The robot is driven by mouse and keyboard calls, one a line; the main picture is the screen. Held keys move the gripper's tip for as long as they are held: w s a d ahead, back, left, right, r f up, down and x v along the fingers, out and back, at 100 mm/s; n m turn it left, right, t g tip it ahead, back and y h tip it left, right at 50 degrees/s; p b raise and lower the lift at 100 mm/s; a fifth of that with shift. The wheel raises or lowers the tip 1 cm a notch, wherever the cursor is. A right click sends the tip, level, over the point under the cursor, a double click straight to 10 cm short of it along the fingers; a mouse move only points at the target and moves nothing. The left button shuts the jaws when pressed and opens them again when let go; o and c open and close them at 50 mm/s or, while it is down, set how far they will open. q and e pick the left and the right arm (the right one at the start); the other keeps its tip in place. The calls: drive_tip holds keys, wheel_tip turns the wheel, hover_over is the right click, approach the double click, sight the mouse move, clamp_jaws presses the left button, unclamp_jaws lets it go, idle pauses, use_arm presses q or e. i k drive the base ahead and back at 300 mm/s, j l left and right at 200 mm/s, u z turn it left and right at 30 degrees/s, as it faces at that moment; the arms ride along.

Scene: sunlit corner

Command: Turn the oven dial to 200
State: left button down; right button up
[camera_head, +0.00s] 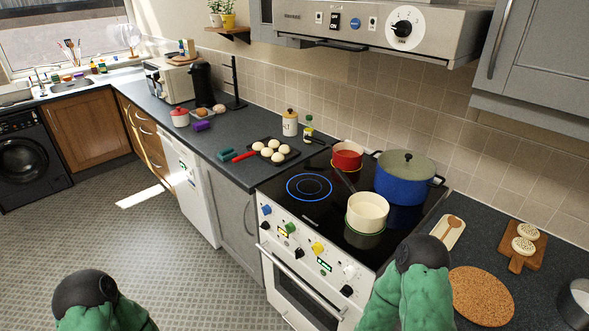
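The oven (301,296) stands at the centre right, a white cooker with its dial panel facing front left. The panel carries a blue dial (266,210), a green dial (290,228), a yellow dial (318,248), a white dial (349,271) and black dials, one at the right end (346,291). The markings are too small to read. My green arms show at the bottom edge, the right one close to the panel's right end, apparently partly in front of the cooker. No gripper fingers are visible.
A cream pot (367,212), a red pot (347,156) and a blue pot (406,178) stand on the hob. Above is a hood with a black-and-white dial (402,29). A tray of pale buns (283,151) lies on the left counter. The floor (180,255) in front is clear.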

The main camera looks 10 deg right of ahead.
sight(265, 226)
drive_tip(key=k+l+z, duration=0.15)
drive_tip(key=k+l, duration=0.35)
drive_tip(key=k+l+z, duration=0.15)
drive_tip(key=k+l, duration=0.35)
drive_tip(key=l, duration=0.25)
drive_tip(key=j+z, duration=0.1)
drive_tip(key=z, duration=0.25)
drive_tip(key=i+j+z, duration=0.15)
drive_tip(key=z, duration=0.2)
drive_tip(key=i+j+z, duration=0.15)
drive_tip(key=j, duration=0.4)
drive_tip(key=i+j+z, duration=0.2)
drive_tip(key=j, duration=0.35)
drive_tip(key=j+z, duration=0.15)
drive_tip(key=j, duration=0.4)
drive_tip(key=i+j+z, duration=0.15)
drive_tip(key=j, duration=1.65)
drive_tip(key=i, duration=0.05)
